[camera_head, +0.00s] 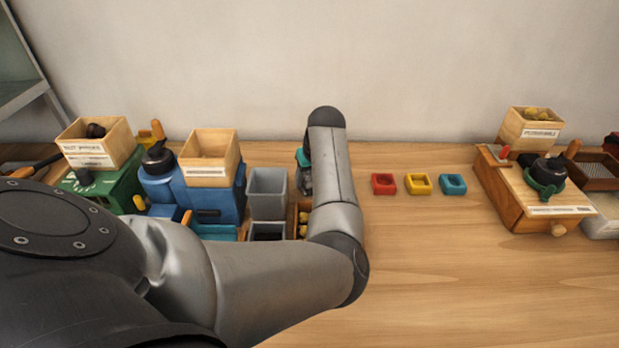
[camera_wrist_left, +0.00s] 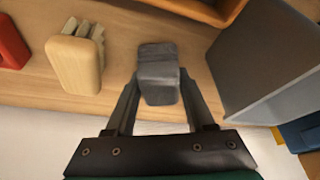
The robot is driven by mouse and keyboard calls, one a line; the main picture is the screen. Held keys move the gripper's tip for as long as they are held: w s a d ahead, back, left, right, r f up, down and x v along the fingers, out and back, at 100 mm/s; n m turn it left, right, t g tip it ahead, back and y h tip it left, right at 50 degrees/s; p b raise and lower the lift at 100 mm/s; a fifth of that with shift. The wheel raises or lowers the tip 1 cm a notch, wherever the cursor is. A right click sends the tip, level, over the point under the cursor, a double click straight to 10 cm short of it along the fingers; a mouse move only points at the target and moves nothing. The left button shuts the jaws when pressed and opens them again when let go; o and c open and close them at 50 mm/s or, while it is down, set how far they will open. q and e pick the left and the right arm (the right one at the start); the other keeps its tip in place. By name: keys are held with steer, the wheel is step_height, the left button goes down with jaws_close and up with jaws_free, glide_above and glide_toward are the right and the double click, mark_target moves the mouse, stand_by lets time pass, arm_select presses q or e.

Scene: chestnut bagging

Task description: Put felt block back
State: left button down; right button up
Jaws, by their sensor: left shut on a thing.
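A grey block (camera_wrist_left: 158,72), which looks like the felt block, sits between the two fingers of my left gripper (camera_wrist_left: 160,88) in the left wrist view. The gripper is shut on it, and wooden surface shows around it. In the head view my left forearm hides the block and most of the gripper. My right gripper is not in view.
Beside the held block are a grey bin (camera_wrist_left: 262,62) and a pale wooden block with grey prongs (camera_wrist_left: 75,62). The head view shows red (camera_head: 383,184), yellow (camera_head: 418,184) and teal (camera_head: 453,184) trays. Front right table is clear.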

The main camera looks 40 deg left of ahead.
arm_select(q)
steer(key=shift+f, duration=0.1)
steer(key=shift+c, duration=1.3)
jaws_free()
steer(key=p+v, duration=0.3)
steer(key=v, duration=0.9)
